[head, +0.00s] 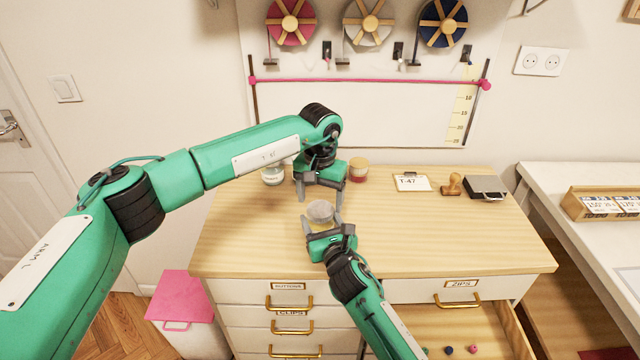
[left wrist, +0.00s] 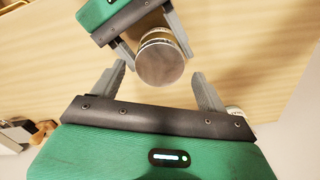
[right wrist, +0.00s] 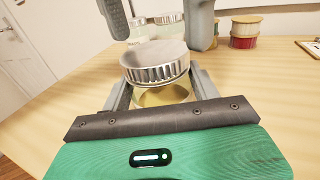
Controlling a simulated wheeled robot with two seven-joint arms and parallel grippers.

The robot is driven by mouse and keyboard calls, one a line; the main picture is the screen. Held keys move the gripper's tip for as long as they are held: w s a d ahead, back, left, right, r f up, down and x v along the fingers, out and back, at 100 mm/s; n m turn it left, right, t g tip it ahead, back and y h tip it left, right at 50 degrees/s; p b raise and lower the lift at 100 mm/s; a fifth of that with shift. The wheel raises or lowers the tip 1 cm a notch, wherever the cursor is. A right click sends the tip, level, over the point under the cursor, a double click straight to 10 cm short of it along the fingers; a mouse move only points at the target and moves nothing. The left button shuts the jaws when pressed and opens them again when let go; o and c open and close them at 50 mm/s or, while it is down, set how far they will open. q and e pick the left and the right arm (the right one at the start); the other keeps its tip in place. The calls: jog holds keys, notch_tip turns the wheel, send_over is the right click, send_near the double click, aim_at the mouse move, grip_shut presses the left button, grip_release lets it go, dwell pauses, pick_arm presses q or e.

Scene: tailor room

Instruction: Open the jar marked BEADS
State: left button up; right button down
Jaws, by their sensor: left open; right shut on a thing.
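A clear jar with a ribbed silver lid (head: 320,210) is held just above or on the dresser top; I cannot tell which. Its yellowish glass body (right wrist: 160,95) shows below the lid, and no marking on it is readable. My right gripper (head: 322,224) is shut around the jar body. The lid (right wrist: 155,64) sits on the jar, and its flat top (left wrist: 160,66) faces my left wrist camera. My left gripper (head: 320,190) is open and empty, behind and above the jar in the head view. Its fingertips (left wrist: 160,78) point toward the lid, apart from it.
Another lidded jar (head: 273,174) and a red-and-yellow container (head: 358,168) stand at the back of the dresser top (head: 430,230). A clipboard (head: 412,182), wooden stamp (head: 452,185) and dark box (head: 486,188) lie to the right. The ZIPS drawer (head: 450,325) is open below.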

pick_arm(q)
jog(key=shift+f, duration=1)
jog(key=shift+c, duration=0.3)
jog(key=c, duration=1)
jog(key=shift+o, duration=0.2)
